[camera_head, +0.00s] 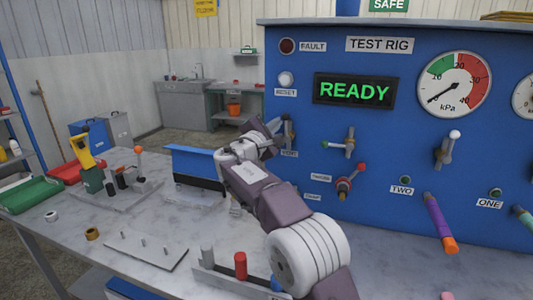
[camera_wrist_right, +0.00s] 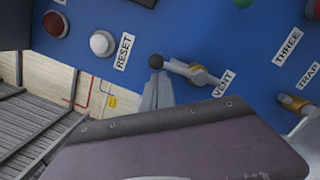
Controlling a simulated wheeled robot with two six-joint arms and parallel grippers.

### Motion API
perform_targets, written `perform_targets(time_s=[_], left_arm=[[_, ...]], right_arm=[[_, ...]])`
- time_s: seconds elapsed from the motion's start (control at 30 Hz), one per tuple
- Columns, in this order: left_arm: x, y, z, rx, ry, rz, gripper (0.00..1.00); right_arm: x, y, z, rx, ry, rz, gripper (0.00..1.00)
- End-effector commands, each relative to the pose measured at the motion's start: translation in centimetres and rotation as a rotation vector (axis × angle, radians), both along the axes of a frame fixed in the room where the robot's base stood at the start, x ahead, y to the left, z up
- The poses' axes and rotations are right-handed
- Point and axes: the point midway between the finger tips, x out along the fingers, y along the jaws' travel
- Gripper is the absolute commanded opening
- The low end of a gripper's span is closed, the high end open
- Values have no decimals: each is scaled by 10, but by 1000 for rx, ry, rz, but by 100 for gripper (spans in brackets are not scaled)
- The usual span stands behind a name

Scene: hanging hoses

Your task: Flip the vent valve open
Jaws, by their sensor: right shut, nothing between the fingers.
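The vent valve (camera_wrist_right: 188,70) is on the blue panel in the right wrist view, beside its VENT label. Its lever lies across the panel in that view and ends in a black knob (camera_wrist_right: 156,61). My right gripper (camera_wrist_right: 157,82) is shut and empty, its fingertips right at the black knob. I cannot tell whether they touch it. In the head view the vent valve (camera_head: 287,120) is partly hidden behind my right gripper (camera_head: 277,132), and its label is partly covered. My left gripper is not in view.
The TEST RIG panel (camera_head: 395,120) carries a READY display, gauge, other valves and a RESET button (camera_head: 285,79) above the vent valve. The bench (camera_head: 190,240) holds several fixtures and trays.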

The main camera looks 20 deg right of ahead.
Motion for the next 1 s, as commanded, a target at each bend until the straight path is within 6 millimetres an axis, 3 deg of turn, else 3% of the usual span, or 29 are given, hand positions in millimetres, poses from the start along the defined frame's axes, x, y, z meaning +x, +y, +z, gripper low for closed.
perform_targets(time_s=[0.83, 1.0], left_arm=[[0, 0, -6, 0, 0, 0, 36], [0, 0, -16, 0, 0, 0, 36]], right_arm=[[-3, -5, 3, 77, -52, -1, 0], [0, -6, -10, 77, -52, -1, 0]])
